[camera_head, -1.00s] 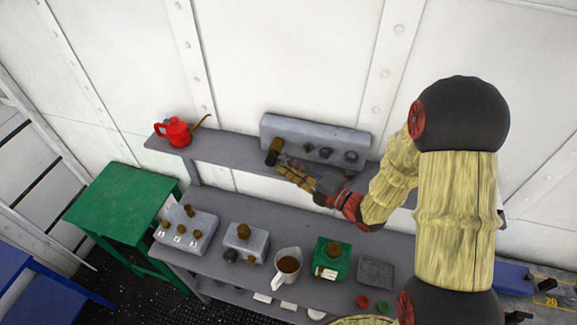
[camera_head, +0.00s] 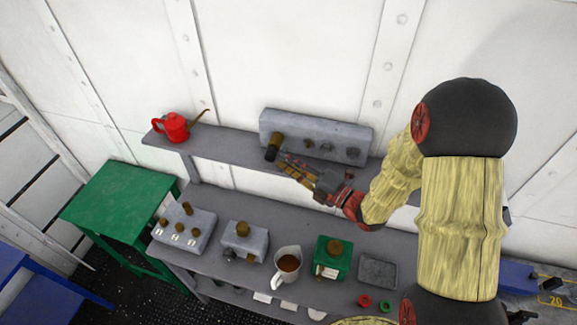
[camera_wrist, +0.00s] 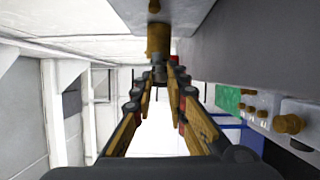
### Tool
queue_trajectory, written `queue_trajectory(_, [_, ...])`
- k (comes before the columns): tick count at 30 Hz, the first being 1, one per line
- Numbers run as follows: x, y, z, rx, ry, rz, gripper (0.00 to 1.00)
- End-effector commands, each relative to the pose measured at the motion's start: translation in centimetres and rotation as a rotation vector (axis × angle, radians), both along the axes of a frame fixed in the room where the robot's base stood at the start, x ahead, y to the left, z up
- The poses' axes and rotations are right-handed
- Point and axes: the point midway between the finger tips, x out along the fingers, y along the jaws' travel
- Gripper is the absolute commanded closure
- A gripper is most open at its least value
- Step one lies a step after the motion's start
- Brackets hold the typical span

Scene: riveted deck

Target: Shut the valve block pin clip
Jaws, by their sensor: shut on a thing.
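A long grey block (camera_head: 315,132), which looks like the valve block, stands on the upper shelf against the wall. A brass fitting (camera_head: 277,141) with a dark end sticks out at its left end. Dark knobs sit along its front. My gripper (camera_head: 283,165) reaches in from the right, its fingertips just below and in front of that fitting. In the wrist view the brass fitting (camera_wrist: 158,40) is straight ahead. A small dark piece (camera_wrist: 159,72) under it, likely the pin clip, sits between the fingertips of my gripper (camera_wrist: 159,79), which is shut on it. The clip's exact position is hidden.
A red can (camera_head: 172,127) stands on the upper shelf at left. The lower bench holds grey blocks with brass knobs (camera_head: 184,230) (camera_head: 244,240), a cup (camera_head: 287,265), a green box (camera_head: 331,259) and a grey tray (camera_head: 378,272). A green table (camera_head: 120,200) stands at left.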

Motion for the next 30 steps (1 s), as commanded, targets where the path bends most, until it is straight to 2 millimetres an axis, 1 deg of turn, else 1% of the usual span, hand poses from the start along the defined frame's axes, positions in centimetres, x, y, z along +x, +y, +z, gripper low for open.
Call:
queue_trajectory(1, [0.04,-0.02,-0.57,0.012,-0.009,-0.001,1.00])
queue_trajectory(3, [0.03,-0.01,-0.63,0.033,-0.015,-0.001,1.00])
queue_trajectory(9, [-0.04,0.01,-0.31,0.065,-0.026,0.002,1.00])
queue_trajectory(17, [-0.06,0.00,-0.13,0.066,-0.024,0.002,1.00])
queue_trajectory(18, [-0.06,0.00,-0.14,0.065,-0.024,0.002,0.84])
queue_trajectory(27, [-0.05,0.01,-0.13,0.065,-0.025,0.002,0.67])
queue_trajectory(30, [-0.05,0.01,-0.13,0.065,-0.025,0.002,0.67])
